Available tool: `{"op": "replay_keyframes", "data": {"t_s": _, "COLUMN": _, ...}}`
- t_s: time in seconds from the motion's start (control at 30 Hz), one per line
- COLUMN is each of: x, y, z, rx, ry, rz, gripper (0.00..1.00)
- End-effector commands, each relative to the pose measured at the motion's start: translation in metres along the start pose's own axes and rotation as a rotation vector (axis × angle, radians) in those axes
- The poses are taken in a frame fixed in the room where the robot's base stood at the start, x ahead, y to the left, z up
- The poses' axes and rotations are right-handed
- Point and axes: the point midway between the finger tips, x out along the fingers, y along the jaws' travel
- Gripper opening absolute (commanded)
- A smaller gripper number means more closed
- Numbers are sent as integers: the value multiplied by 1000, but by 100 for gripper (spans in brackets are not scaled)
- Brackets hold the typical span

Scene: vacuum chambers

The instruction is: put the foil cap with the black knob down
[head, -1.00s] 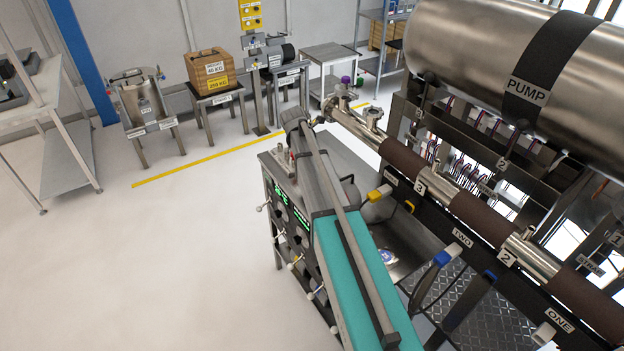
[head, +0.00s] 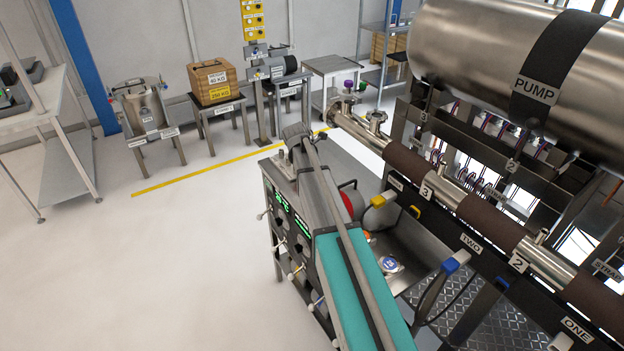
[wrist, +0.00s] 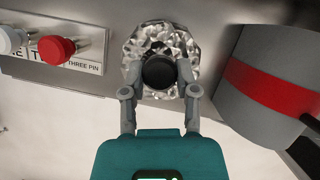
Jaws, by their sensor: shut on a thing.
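The crinkled silver foil cap (wrist: 165,35) is in the wrist view, with its round black knob (wrist: 158,72) facing the camera. My gripper (wrist: 157,77) has its two fingers closed on the black knob, one on each side. The foil spreads out beyond the fingertips against a grey metal surface. I cannot tell whether the foil touches that surface. In the head view my own arm covers the place, and I cannot make out the cap or the fingers there.
A grey cylinder with a red band (wrist: 270,85) stands close on the right in the wrist view. The head view shows the PUMP tank (head: 470,50) and clear floor left (head: 170,260).

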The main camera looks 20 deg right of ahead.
Motion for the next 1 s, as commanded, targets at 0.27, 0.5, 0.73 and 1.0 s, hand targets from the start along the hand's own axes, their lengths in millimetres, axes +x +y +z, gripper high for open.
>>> {"op": "replay_keyframes", "data": {"t_s": 0.27, "x": 17, "y": 0, "z": -7, "rx": 0, "ry": 0, "rz": 0, "gripper": 10}}
{"op": "replay_keyframes", "data": {"t_s": 0.5, "x": 33, "y": 0, "z": -14, "rx": 0, "ry": 0, "rz": 0, "gripper": 10}}
{"op": "replay_keyframes", "data": {"t_s": 0.73, "x": 35, "y": 0, "z": -14, "rx": 0, "ry": 0, "rz": 0, "gripper": 10}}
{"op": "replay_keyframes", "data": {"t_s": 1.0, "x": 35, "y": 0, "z": -15, "rx": 0, "ry": 0, "rz": 0, "gripper": 10}}
